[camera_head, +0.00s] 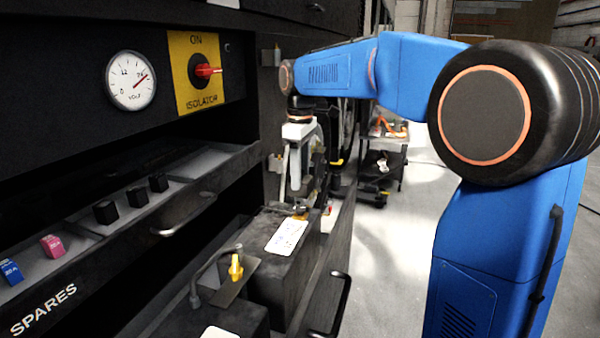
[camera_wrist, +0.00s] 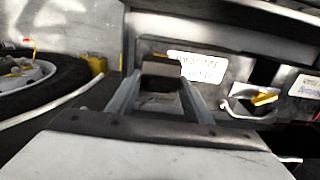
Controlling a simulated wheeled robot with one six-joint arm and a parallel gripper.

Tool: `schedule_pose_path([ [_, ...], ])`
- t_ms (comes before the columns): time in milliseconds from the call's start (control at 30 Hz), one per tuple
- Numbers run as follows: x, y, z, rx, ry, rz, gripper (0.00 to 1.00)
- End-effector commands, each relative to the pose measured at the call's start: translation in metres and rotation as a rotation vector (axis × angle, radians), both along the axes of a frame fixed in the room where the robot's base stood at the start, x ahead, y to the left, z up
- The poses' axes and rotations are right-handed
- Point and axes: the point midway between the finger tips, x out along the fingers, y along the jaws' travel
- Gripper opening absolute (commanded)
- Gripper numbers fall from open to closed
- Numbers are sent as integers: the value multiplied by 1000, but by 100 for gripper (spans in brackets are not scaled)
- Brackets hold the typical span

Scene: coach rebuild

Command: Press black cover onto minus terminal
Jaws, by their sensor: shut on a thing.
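My gripper (camera_head: 299,207) points down at the far end of the dark battery (camera_head: 262,268) with a white label, in the head view. In the wrist view my gripper (camera_wrist: 158,84) has its two grey fingers closed around a small dark block, which looks like the black cover (camera_wrist: 161,70). The battery's labelled top shows just beyond the fingers. The minus terminal cannot be made out; the fingers and the held block seem to hide that spot. Whether the cover touches the terminal cannot be told.
The spares tray (camera_head: 75,262) at left holds several black blocks (camera_head: 137,196) and pink and blue ones. A red isolator switch (camera_head: 204,71) is above. Open floor lies to the right.

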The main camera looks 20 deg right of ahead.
Motion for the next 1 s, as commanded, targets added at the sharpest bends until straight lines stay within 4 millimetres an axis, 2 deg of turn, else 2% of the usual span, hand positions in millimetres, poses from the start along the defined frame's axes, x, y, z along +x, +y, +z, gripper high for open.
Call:
schedule_pose_path([
  [1000,0,0,-61,0,1,0,25],
])
